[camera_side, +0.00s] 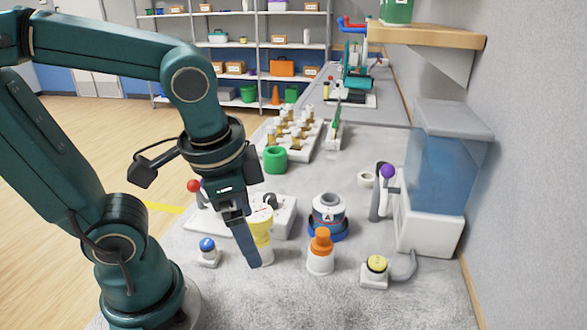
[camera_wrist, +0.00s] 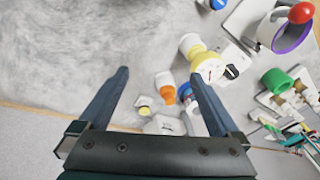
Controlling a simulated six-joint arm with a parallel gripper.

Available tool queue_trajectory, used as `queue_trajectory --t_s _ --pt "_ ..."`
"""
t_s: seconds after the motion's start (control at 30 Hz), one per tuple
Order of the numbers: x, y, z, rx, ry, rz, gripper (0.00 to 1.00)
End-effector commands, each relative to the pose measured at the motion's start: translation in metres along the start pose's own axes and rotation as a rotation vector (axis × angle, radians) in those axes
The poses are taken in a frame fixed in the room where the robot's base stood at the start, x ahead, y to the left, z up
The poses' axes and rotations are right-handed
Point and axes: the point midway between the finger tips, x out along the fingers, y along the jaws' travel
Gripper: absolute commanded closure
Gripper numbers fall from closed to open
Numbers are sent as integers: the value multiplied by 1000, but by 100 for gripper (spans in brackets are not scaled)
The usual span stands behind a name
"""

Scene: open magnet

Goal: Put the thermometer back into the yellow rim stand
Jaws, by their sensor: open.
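A yellow stand-like piece (camera_side: 264,233) stands behind my gripper's finger in the side view, with a pale round face on its top. In the wrist view the yellow piece (camera_wrist: 196,49) has a white base and a pale dial face (camera_wrist: 209,67) with a red mark. I cannot tell whether that face is the thermometer, and I see no separate thermometer clearly. My gripper (camera_side: 252,262) points down in front of the yellow piece and partly hides it. In the wrist view my gripper (camera_wrist: 159,75) is open, with nothing between the fingers; the yellow piece is beyond the right finger.
An orange-capped white bottle (camera_side: 320,254), a blue-ringed pot marked A (camera_side: 328,211) and a yellow button (camera_side: 376,264) stand to the right. A blue button (camera_side: 207,247) is left. A water tank (camera_side: 441,165) stands by the wall.

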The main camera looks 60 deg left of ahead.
Motion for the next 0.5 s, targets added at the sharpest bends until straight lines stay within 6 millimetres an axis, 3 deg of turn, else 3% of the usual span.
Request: queue_trajectory --t_s 0.2,0.5 --pt "-12 1 -8 -275 227 44 2" --pt "-14 2 -11 -344 282 56 2"
